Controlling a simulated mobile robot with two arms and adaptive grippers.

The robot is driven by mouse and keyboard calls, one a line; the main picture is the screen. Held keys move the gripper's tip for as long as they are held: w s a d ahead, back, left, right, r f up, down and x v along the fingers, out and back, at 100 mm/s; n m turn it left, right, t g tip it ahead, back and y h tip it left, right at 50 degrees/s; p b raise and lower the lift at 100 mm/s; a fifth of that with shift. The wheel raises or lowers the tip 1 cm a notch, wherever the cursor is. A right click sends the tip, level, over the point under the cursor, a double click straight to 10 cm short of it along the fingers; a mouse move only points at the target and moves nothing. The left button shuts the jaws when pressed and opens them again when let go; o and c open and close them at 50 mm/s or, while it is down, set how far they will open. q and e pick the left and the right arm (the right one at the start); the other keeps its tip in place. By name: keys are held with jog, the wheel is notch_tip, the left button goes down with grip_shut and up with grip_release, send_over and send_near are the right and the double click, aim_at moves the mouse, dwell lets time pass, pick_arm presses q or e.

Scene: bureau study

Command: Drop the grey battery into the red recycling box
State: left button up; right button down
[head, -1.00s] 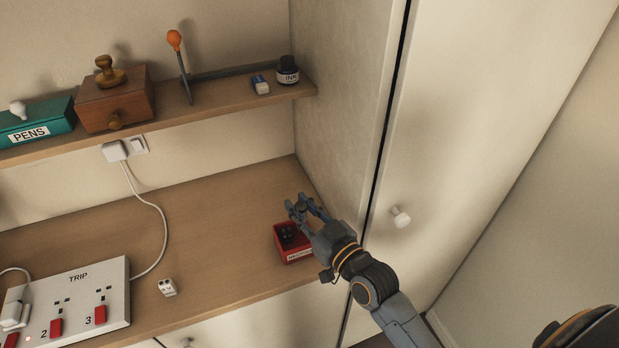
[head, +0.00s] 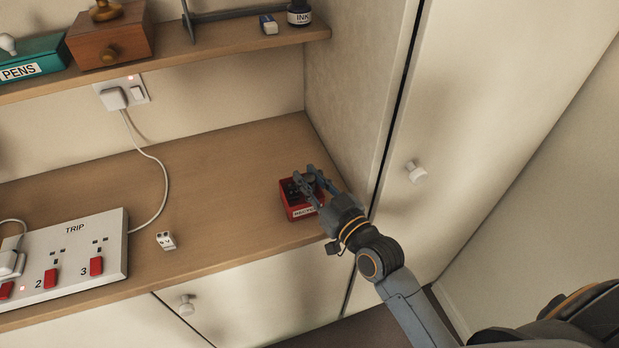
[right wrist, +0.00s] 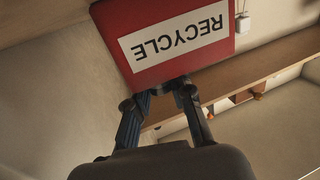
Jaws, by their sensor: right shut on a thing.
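The red recycling box (head: 302,213) stands on the desk close to the cabinet side, its white label facing front. Several small dark things lie inside it. My right gripper (head: 308,181) is over the open top of the box, shut on a small grey thing that I take for the grey battery (head: 308,177), mostly hidden by the fingers. In the right wrist view the box (right wrist: 200,68) shows upside down with its RECYCLE label, and the fingers (right wrist: 160,85) reach to its rim; their tips and the held thing are hidden there. My left gripper is not in view.
The tall cabinet (head: 455,110) with a white knob rises right of the box. A shelf (head: 200,55) with an ink bottle (head: 299,14) hangs above. The desk middle is clear.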

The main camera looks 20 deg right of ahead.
jog(key=c, duration=1.1)
grip_release()
jog(key=v, duration=1.2)
